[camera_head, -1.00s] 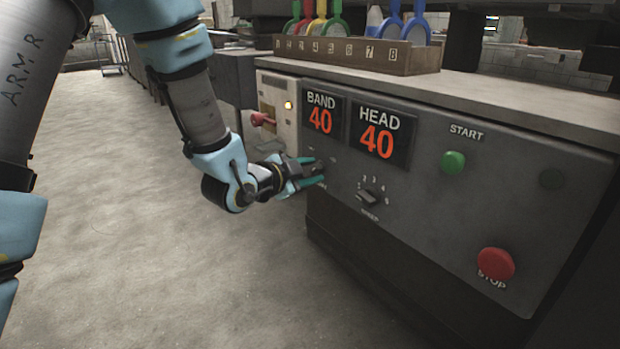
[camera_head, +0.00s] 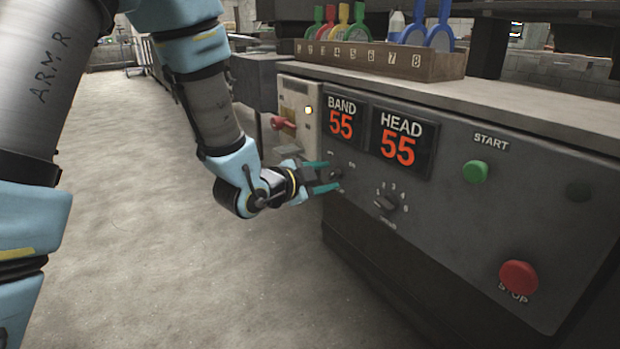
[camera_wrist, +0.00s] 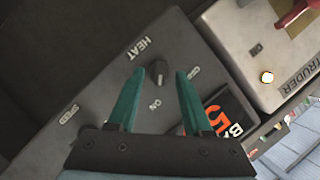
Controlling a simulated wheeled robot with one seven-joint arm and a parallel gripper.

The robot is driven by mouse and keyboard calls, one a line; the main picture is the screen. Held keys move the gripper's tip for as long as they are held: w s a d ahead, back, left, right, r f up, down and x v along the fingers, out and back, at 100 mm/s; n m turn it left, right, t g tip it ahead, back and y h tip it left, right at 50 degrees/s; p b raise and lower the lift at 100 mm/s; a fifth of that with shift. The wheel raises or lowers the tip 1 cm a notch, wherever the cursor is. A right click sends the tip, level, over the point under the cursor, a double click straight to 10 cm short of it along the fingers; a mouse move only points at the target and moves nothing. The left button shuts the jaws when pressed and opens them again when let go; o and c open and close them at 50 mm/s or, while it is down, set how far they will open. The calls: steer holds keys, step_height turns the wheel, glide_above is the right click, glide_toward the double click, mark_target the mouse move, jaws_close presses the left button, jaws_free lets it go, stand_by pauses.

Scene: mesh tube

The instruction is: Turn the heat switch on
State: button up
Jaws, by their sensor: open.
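The heat switch is a dark rotary knob (camera_wrist: 158,73) on the grey control panel (camera_head: 450,225). In the wrist view it lies between labels reading HEAT, ON and OFF, and its long axis runs toward ON. My gripper (camera_wrist: 159,72) has its teal fingers spread, one on each side of the knob, with gaps visible. In the head view my gripper (camera_head: 334,175) is at the panel's left end, below the BAND display (camera_head: 341,121). BAND and HEAD (camera_head: 403,142) both read 55 in red.
A numbered selector knob (camera_head: 386,202) sits right of my gripper. A green START button (camera_head: 475,171) and red STOP button (camera_head: 518,277) are farther right. A box with a red lever (camera_head: 283,124) and lit lamp (camera_head: 308,110) stands left. Open floor (camera_head: 200,280) lies left.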

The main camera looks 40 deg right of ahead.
steer(key=p+v, duration=0.5)
steer(key=v, duration=0.2)
steer(key=shift+r, duration=0.35)
steer(key=shift+a+p, duration=0.1)
steer(key=shift+p, duration=1.1)
steer(key=shift+a+r+p, duration=0.1)
steer(key=shift+p, duration=0.45)
steer(key=shift+s+a+p, duration=0.25)
steer(key=shift+a+p, duration=0.55)
steer(key=shift+p, duration=1.75)
